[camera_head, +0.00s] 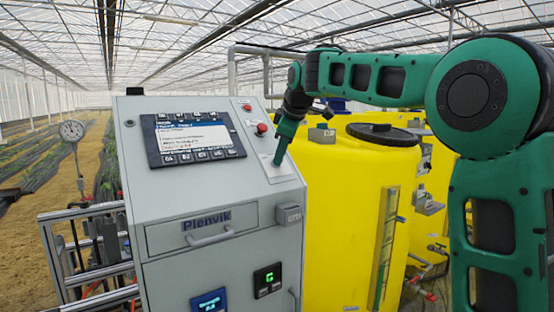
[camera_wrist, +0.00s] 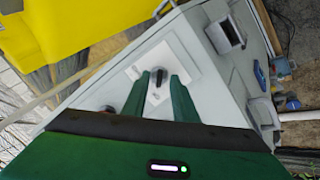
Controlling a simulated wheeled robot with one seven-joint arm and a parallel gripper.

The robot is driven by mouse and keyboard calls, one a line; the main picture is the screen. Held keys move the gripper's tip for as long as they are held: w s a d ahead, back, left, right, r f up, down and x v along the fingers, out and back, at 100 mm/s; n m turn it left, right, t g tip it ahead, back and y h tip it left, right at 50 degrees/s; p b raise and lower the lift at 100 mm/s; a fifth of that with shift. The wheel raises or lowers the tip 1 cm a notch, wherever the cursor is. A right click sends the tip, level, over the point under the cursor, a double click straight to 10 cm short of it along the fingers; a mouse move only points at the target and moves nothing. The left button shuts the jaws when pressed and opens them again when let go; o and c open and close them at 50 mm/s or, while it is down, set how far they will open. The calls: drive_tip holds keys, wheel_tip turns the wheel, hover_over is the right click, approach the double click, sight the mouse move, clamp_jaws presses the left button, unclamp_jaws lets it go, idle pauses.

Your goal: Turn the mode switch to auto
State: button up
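The control cabinet (camera_head: 215,258) has a sloped top panel. In the wrist view a black rotary switch knob (camera_wrist: 158,76) sits on a pale plate (camera_wrist: 182,56) on the panel; it seems to be the mode switch. My gripper (camera_wrist: 160,76) is open, with one green finger on each side of this knob and small gaps visible. Contact cannot be judged. In the head view my gripper (camera_head: 279,161) points down at the right part of the panel and hides the knob. The position labels are too small to read.
Red buttons (camera_head: 262,129) and a screen (camera_head: 197,137) are on the panel. A grey box (camera_head: 289,214) sticks out at the cabinet's side. Yellow tanks (camera_head: 345,210) stand close on the right.

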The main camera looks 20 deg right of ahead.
drive_tip(key=shift+w+f, duration=0.35)
drive_tip(key=shift+f, duration=0.2)
